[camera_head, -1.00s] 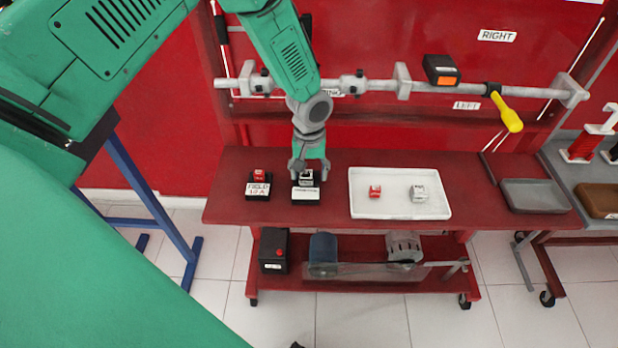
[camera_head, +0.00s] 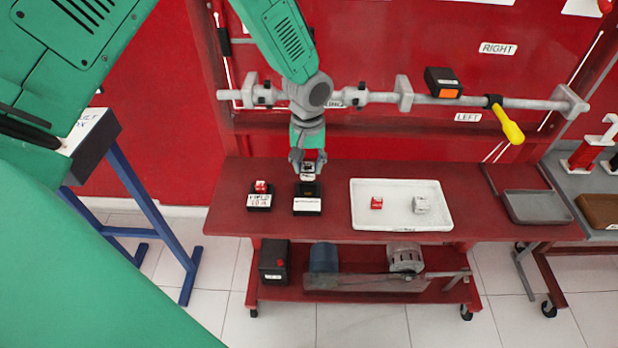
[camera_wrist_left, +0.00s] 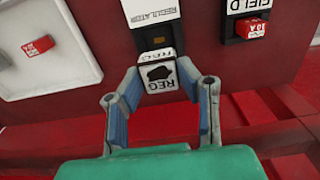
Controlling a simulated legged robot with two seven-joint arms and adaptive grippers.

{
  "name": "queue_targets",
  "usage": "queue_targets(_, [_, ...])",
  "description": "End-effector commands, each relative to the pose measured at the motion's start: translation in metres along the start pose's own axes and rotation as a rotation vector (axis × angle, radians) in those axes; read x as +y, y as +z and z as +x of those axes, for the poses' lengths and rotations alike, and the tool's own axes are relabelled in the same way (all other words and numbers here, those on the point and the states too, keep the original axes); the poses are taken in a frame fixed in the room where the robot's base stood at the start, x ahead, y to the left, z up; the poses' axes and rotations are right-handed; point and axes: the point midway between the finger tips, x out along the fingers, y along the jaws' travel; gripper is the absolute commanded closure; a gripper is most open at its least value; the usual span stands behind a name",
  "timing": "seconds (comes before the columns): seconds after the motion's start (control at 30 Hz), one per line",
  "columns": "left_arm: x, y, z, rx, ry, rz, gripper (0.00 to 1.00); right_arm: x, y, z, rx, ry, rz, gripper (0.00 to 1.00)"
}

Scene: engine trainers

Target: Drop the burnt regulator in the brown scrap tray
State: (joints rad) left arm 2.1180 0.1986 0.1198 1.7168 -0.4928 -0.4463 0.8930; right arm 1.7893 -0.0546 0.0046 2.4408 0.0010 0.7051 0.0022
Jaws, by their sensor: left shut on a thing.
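The burnt regulator (camera_wrist_left: 160,74) is a small white block marked REG with a black scorch on its face. My left gripper (camera_head: 308,164) is shut on it and holds it just above the black regulator socket (camera_head: 307,205); the block also shows in the head view (camera_head: 307,177). In the left wrist view, my left gripper (camera_wrist_left: 160,100) has a finger on each side of the block. The brown scrap tray (camera_head: 600,210) lies at the far right on the grey bench, cut off by the picture edge. My right gripper is out of view.
A black FIELD holder (camera_head: 259,202) with a red block stands left of the socket. A white tray (camera_head: 363,212) holds a red block and a pale block. A rail (camera_head: 370,99) with a yellow-handled tool (camera_head: 508,124) runs behind.

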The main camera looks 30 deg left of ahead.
Motion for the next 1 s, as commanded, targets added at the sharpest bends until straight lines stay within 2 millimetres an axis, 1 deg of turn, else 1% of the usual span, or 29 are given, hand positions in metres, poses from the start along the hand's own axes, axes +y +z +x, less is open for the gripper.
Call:
queue_targets(0.03, [0.001, -0.001, -0.018, 0.005, 0.003, -0.001, 1.0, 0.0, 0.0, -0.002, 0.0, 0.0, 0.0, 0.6])
queue_targets(0.1, [0.001, -0.001, -0.035, 0.004, 0.003, 0.0, 1.0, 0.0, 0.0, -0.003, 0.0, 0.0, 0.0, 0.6])
queue_targets(0.3, [0.001, -0.002, -0.078, 0.004, 0.002, -0.001, 1.0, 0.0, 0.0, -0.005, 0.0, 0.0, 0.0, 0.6])
queue_targets(0.4, [0.001, -0.001, -0.095, 0.002, 0.001, 0.0, 1.0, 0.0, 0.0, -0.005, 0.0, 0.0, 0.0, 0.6])
queue_targets(0.6, [0.001, -0.001, -0.115, 0.001, 0.001, 0.0, 1.0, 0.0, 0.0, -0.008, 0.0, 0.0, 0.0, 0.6])
queue_targets(1.0, [0.001, 0.0, -0.136, 0.0, 0.0, 0.001, 1.0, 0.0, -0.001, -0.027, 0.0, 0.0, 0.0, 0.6])
